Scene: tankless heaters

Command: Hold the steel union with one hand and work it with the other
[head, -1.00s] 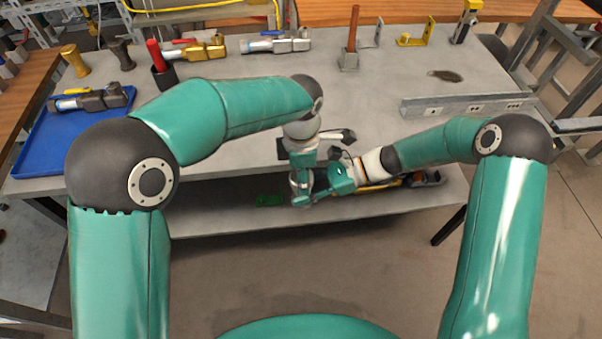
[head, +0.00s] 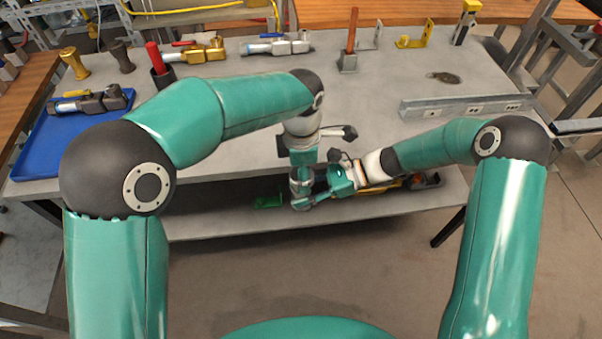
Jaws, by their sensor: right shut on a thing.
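My two grippers meet low in front of the bench's near edge, above the lower shelf. My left gripper (head: 301,196) points down from its wrist. My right gripper (head: 325,186) comes in from the right, close against it. The steel union is mostly hidden between the fingers; only a little grey metal shows there. My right gripper is shut on it. Whether the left fingers are closed around it cannot be made out.
The grey bench (head: 380,85) has free room in its middle. A blue tray (head: 50,150) with a valve-like fitting (head: 105,100) is at the left. Several fittings stand along the back. A grey metal channel (head: 465,105) lies at the right. A green piece (head: 268,201) is on the lower shelf (head: 225,220).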

